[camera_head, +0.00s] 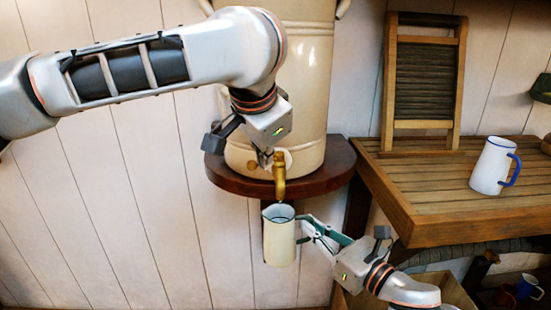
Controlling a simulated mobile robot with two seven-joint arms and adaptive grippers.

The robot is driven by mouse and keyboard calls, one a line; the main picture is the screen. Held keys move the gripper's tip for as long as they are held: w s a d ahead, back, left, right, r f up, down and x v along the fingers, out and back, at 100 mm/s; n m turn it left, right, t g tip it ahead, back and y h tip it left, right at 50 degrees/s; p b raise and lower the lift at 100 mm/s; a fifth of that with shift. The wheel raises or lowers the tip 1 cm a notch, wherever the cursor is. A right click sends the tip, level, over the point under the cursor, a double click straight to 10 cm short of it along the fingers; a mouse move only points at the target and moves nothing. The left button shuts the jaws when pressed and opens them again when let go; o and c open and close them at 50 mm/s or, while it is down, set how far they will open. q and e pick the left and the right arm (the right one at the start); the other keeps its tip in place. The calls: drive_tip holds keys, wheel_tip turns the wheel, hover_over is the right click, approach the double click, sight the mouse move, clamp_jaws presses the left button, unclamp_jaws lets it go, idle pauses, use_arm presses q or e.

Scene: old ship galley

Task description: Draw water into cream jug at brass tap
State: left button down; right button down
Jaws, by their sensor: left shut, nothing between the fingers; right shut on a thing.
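The brass tap (280,178) sticks out low on the front of a large cream water urn (300,90). My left gripper (264,160) is shut and empty right beside the tap's top, in front of the urn; whether it touches the tap's handle I cannot tell. The cream jug (279,245) is upright in the air just below the spout. My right gripper (306,229) is shut on the jug at its right side. The jug's dark-rimmed mouth shows a pale grey-blue inside; whether that is water I cannot tell. No clear stream shows at the spout.
The urn stands on a dark red wooden shelf (225,178). To the right, a slatted wooden table (425,195) bears a white jug with a blue handle (490,168) and a washboard (424,80). A blue mug (528,288) is low at the right. The lower left is bare wall.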

use_arm(q)
drive_tip(key=m+h, duration=0.1)
drive_tip(key=w+a+m, duration=0.1)
drive_tip(key=m, duration=0.1)
drive_tip(key=m+g+h, duration=0.1)
drive_tip(key=shift+w+a+h, duration=0.15)
drive_tip(key=shift+a+h, duration=0.15)
drive_tip(key=shift+w+a+m+g+h, duration=0.35)
drive_tip(key=shift+w+m, duration=0.3)
drive_tip(key=shift+m, duration=0.55)
drive_tip(key=shift+s, duration=0.1)
